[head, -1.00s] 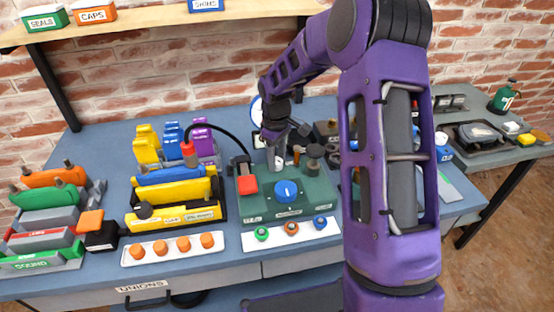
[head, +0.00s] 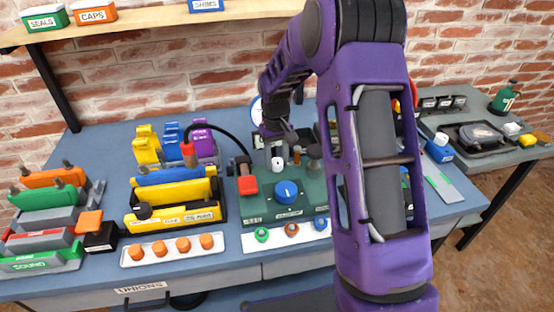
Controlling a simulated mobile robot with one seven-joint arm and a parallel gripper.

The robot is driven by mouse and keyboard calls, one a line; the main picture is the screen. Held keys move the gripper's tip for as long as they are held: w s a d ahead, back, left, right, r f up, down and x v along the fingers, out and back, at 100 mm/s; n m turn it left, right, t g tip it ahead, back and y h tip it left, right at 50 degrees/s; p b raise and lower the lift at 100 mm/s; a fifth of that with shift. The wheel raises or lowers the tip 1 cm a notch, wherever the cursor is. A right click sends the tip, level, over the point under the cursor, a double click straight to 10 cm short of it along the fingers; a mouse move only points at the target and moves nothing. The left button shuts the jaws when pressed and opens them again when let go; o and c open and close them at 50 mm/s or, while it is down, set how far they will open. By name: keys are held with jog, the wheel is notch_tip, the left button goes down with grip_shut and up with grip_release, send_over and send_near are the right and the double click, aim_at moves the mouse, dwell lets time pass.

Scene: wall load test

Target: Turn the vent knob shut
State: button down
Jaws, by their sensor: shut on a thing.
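A green test panel (head: 262,211) sits on the blue bench, with a large blue round knob (head: 286,191) on its front and a red block at its left. My gripper (head: 276,153) points down at the back of this panel, behind the blue knob. It is shut on a small pale knob (head: 277,164), which seems to be the vent knob; its label is too small to read. The jaws and dark fittings hide part of it, so its turned angle cannot be told.
A black hose arches left of my gripper. A dark grey knob (head: 315,152) stands close on its right. A white strip (head: 270,241) with green, orange and blue rings lies in front.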

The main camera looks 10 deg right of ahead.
aim_at(276, 161)
dwell(0.3)
jog(key=shift+c, duration=2.1)
grip_release()
notch_tip(276, 161, up, 17)
jog(key=p, duration=0.1)
jog(key=shift+a+r+p, duration=0.2)
jog(key=shift+p, duration=0.2)
